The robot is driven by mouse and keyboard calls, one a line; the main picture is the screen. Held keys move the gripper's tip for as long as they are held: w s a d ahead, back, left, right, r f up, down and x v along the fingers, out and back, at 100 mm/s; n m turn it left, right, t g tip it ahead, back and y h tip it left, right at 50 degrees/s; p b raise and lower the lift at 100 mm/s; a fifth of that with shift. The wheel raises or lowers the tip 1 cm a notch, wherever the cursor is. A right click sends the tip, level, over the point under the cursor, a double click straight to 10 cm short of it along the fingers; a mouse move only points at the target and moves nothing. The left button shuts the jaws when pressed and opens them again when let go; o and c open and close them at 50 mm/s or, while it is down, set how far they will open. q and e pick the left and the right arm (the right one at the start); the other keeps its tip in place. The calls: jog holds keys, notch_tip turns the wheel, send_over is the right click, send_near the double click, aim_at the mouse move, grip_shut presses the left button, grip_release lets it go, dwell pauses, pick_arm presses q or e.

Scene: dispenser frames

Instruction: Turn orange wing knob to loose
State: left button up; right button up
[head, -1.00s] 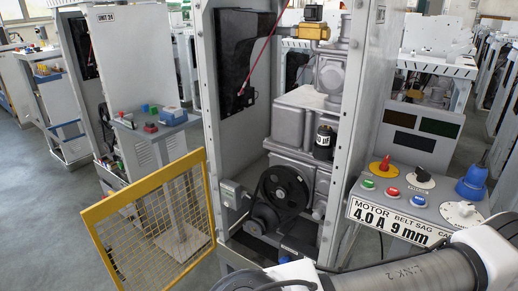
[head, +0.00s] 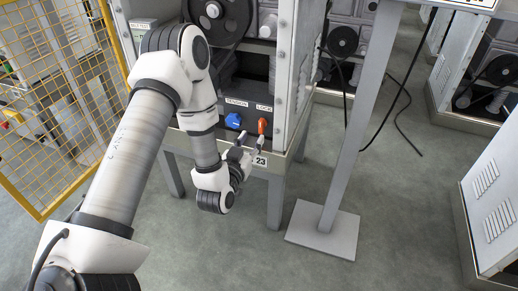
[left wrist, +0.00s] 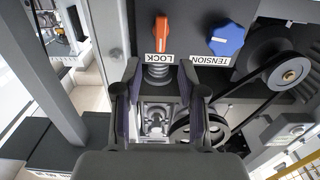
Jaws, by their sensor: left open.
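The orange wing knob (head: 262,126) sits on the lower front panel of the machine, under a LOCK label (head: 264,107). In the left wrist view the orange knob (left wrist: 162,33) stands roughly upright, with the label upside down beneath it. My left gripper (head: 249,142) is open and empty, just below and in front of the knob. In the left wrist view its two fingers (left wrist: 159,78) point toward the knob, which lies beyond the tips and apart from them. My right gripper is out of view.
A blue knob (head: 233,121) labelled TENSION sits close beside the orange one. A black pulley (head: 220,14) is above. A yellow mesh guard (head: 50,95) stands at left.

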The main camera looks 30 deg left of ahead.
aim_at(260, 123)
pick_arm(q)
jog(key=b+x, duration=0.1)
jog(key=x, duration=0.3)
jog(key=b+x, duration=0.1)
jog(key=x, duration=0.2)
jog(key=shift+w+a+r, duration=0.15)
jog(key=shift+w+r, duration=0.1)
jog(key=shift+w, duration=0.15)
grip_shut()
